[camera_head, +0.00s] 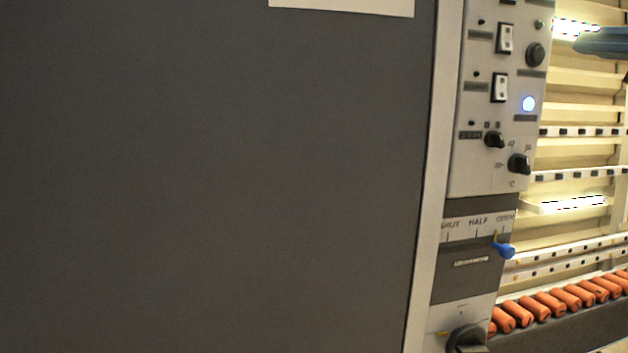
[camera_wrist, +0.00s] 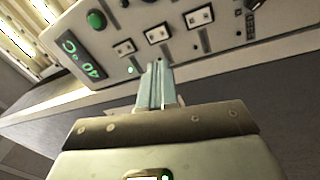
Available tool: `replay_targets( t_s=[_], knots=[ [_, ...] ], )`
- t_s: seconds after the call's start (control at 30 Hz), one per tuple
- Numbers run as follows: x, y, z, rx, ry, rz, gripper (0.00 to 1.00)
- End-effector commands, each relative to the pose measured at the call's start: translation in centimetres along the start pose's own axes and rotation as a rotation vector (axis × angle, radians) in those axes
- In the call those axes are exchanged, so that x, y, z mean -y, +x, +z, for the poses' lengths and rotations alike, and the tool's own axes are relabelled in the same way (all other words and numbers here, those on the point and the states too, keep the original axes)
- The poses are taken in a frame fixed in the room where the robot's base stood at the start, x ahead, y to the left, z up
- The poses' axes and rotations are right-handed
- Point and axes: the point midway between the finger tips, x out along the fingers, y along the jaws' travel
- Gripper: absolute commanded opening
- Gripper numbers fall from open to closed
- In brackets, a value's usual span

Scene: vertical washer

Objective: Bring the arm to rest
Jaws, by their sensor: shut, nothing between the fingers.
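My gripper (camera_wrist: 157,72) is shut and empty in the wrist view, its two pale fingers together. The fingertips point toward the washer's control panel (camera_wrist: 200,30) and overlap its lower edge in the picture. I cannot tell whether they touch it. In the head view the same kind of panel (camera_head: 476,120) stands right of centre. A blue-grey rounded part at the upper right edge of the head view looks like part of my arm. The rest of my arm is out of that view.
A large dark grey panel (camera_head: 210,180) fills the left of the head view. A blue-tipped lever (camera_head: 505,250) sits by the rightmost mark of its scale. Orange rollers (camera_head: 550,304) lie lower right. The wrist view shows a lit green display (camera_wrist: 79,57).

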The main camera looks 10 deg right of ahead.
Motion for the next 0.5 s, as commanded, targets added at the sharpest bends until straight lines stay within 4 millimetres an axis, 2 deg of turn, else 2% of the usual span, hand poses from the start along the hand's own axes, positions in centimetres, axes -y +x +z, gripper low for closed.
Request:
replay_targets(
  t_s=[0.03,0.27,0.5],
  knots=[
    [2.3,0.3,0.3,0.0,0.076,0.0,0.0],
    [10.8,0.4,1.1,0.026,0.373,0.027,0.0],
    [19.9,-1.3,0.9,0.081,0.637,0.037,0.0]
  ],
)
